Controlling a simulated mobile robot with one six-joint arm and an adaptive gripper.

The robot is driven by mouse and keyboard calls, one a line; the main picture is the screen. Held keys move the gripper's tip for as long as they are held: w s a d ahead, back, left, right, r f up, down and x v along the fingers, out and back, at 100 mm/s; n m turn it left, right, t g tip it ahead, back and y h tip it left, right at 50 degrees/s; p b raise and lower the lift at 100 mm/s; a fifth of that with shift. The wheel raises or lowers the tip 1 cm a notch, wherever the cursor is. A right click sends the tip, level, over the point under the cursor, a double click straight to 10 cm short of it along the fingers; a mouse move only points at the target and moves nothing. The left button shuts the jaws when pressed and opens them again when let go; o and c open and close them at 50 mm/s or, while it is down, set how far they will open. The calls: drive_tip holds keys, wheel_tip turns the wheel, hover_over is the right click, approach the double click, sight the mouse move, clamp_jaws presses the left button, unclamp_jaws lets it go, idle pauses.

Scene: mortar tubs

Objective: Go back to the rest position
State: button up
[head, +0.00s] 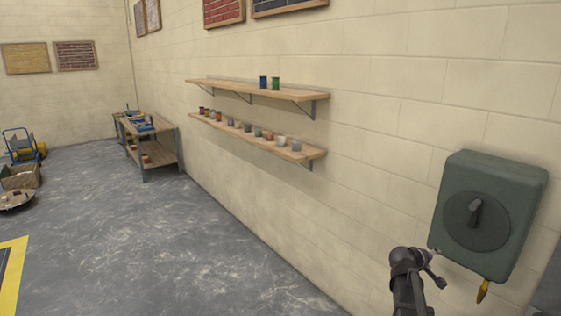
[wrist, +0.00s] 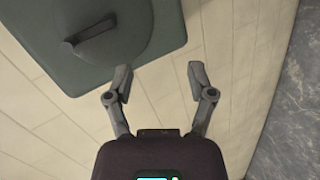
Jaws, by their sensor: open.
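My gripper (wrist: 158,84) is open in the wrist view, with its two fingers apart and nothing between them. In the head view my gripper (head: 437,268) is at the lower right, close to the wall box. The dark green wall box (head: 512,180) has a round dial with a dark lever handle (head: 476,212). In the wrist view the box (wrist: 150,20) is at the upper left, beyond the left finger, and its handle (wrist: 92,36) lies clear of the fingers.
Two wooden wall shelves (head: 200,83) carry several small coloured tubs (head: 248,127). A workbench (head: 165,157) stands further along the wall. A blue hand truck (head: 20,145) is at the far left. The grey floor (head: 150,240) in the middle is clear.

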drive_tip(key=s+a+f+m+g+y+b, duration=0.1)
drive_tip(key=s+a+f+y, duration=0.3)
drive_tip(key=a, duration=0.6)
drive_tip(key=s+a+f+m+g+y+b, duration=0.1)
drive_tip(key=s+a+f+g+y+b, duration=0.2)
drive_tip(key=s+a+f, duration=0.5)
drive_tip(key=s+a+f+m+g+y+b, duration=0.1)
drive_tip(key=s+a+f+y, duration=0.3)
drive_tip(key=a, duration=1)
drive_tip(key=s+f+g+b, duration=0.1)
drive_tip(key=s+f, duration=0.1)
drive_tip(key=s, duration=0.1)
drive_tip(key=shift+m+y, duration=0.3)
drive_tip(key=shift+c, duration=1)
